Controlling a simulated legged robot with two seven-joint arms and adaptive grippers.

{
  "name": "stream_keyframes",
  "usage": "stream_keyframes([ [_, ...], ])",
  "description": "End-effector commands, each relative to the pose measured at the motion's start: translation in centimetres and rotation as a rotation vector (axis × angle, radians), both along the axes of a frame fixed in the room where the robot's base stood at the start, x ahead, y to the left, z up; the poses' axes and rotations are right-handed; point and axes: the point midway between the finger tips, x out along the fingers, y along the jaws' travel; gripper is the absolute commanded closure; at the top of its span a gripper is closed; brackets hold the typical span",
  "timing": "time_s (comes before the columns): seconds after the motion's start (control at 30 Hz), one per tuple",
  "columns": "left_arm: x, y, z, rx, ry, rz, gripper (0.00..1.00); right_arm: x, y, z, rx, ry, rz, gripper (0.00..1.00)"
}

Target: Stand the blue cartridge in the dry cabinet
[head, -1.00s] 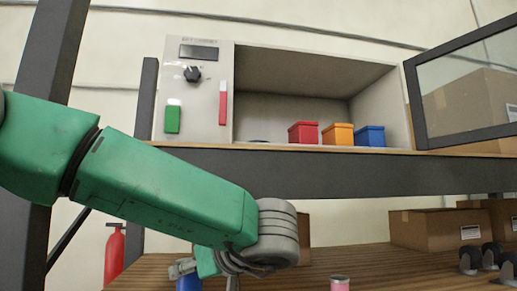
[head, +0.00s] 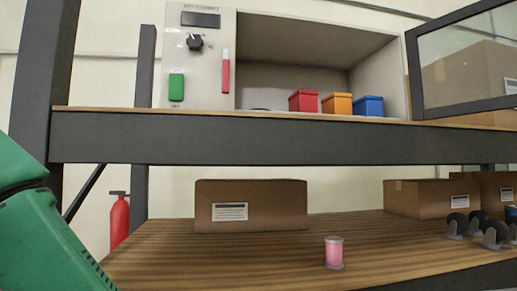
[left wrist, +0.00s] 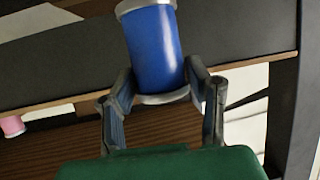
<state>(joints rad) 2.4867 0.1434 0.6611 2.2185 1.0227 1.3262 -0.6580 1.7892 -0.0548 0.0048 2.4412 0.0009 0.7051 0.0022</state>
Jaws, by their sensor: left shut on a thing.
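The blue cartridge (left wrist: 155,48), a cylinder with grey end caps, is between the fingers of my left gripper (left wrist: 160,86) in the left wrist view. The gripper is shut on it near its lower end cap. It leans slightly in that picture and its top is cut off. In the head view only my green left arm shows at the lower left; gripper and cartridge are out of frame. The dry cabinet (head: 199,65) stands on the upper shelf with its glazed door (head: 465,62) swung open to the right. My right gripper is not in view.
Red (head: 303,101), orange (head: 337,104) and blue (head: 369,106) boxes sit inside the cabinet, towards the right. A dark low shape is on its floor at the left. The upper shelf edge (head: 290,143) runs below. A pink cartridge (head: 334,253) stands on the lower shelf.

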Motion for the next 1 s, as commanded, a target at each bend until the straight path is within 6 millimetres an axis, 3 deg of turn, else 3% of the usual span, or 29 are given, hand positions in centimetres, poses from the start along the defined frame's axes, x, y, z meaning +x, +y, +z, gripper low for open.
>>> stream_keyframes([
  [0.03,-0.8,0.4,-2.6,0.007,0.012,-0.054,0.9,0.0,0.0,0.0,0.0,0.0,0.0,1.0],
  [0.2,-2.4,1.4,-8.7,0.006,0.006,-0.201,0.9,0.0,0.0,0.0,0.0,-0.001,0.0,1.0],
  [0.57,-4.7,3.1,-17.5,0.003,0.0,-0.415,0.9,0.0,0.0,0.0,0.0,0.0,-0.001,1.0],
  [1.0,-4.7,3.1,-17.6,-0.009,-0.006,-0.421,0.9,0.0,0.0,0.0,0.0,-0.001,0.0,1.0],
])
